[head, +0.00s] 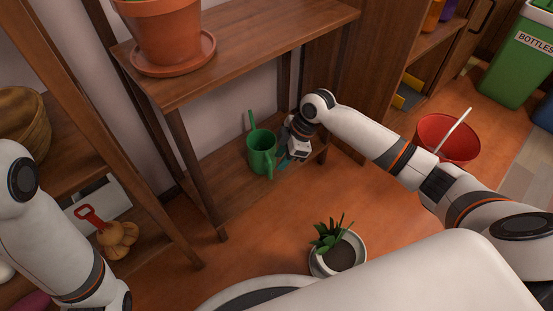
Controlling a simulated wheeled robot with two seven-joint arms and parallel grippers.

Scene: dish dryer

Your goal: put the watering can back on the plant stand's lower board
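The green watering can (261,154) is upright at the lower board (228,195) of the wooden plant stand, its thin spout pointing up. I cannot tell whether its base touches the board. My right gripper (286,160) is low beside the can's right side, close to its handle. The fingertips are small and partly hidden, so I cannot tell whether they are shut on the handle. My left arm shows at the left edge, but its gripper is out of view.
A terracotta pot on a saucer (178,61) stands on the stand's upper board (262,42). A potted plant (338,252) is on the floor in front. A red bucket (448,137) and green bottles bin (520,62) stand right. Shelves with a basket (22,125) are left.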

